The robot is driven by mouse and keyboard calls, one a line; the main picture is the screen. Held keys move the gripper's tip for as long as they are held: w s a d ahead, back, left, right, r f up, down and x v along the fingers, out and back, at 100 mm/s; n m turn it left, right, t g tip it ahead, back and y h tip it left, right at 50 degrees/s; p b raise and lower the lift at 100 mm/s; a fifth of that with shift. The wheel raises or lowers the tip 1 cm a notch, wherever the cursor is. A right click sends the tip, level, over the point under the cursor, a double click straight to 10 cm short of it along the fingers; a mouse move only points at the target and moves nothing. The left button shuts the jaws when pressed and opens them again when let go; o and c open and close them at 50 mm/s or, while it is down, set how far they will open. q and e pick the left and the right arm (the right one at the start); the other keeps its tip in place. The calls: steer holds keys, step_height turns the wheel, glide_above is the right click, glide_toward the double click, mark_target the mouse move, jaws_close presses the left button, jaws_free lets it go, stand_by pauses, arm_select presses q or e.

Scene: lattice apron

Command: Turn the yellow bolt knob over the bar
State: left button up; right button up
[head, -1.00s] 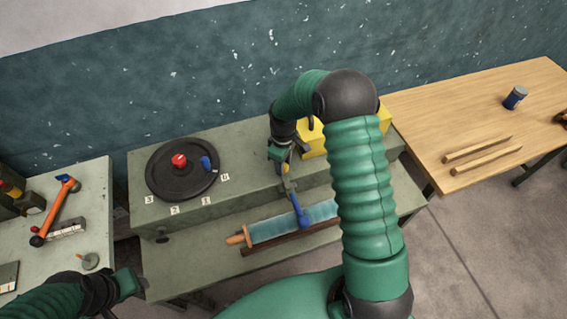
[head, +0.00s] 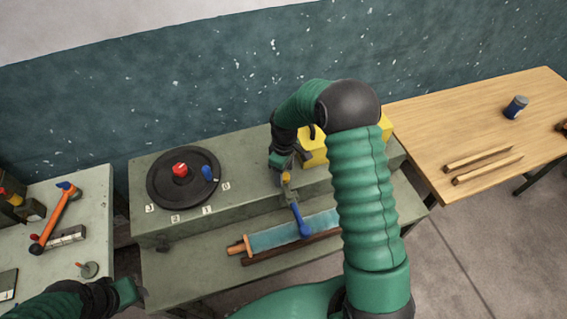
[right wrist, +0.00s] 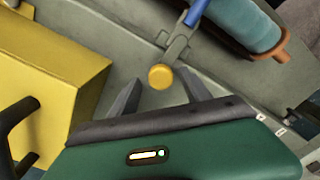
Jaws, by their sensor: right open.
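The yellow bolt knob (right wrist: 161,77) shows as a round yellow end in the right wrist view, on a grey bar (right wrist: 175,50) that leads to a blue handle (right wrist: 196,12). In the head view the knob (head: 286,178) is small, just below my right gripper (head: 284,168), with the blue handle (head: 301,222) below it. My right gripper (right wrist: 161,88) is open. In its wrist view the knob appears between the two fingertips, with a gap on each side; its depth is unclear. My left gripper (head: 130,291) is at the lower left, away from the knob; its jaws are unclear.
A yellow block (right wrist: 50,75) stands close beside the right gripper. A teal roller (head: 285,234) lies below the blue handle. A black dial (head: 168,188) with a red knob sits left on the grey bench (head: 240,165). A wooden table (head: 430,120) is at right.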

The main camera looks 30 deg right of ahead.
mark_target(284, 175)
step_height(284, 175, up, 16)
steer(key=b, duration=0.1)
steer(key=shift+w+r, duration=0.1)
steer(key=s+a+f+m+t, duration=0.1)
steer(key=s+a+f+m, duration=0.2)
steer(key=s+a, duration=0.2)
steer(key=s+a+f+m+t, duration=0.1)
steer(key=s+a+f, duration=0.3)
steer(key=s, duration=0.7)
steer(key=shift+a+m+t, duration=0.3)
steer(key=shift+a+m, duration=0.6)
steer(key=shift+a, duration=0.2)
steer(key=shift+s+a, duration=0.1)
steer(key=shift+s, duration=0.05)
steer(key=shift+a, duration=0.1)
steer(key=shift+c, duration=0.2)
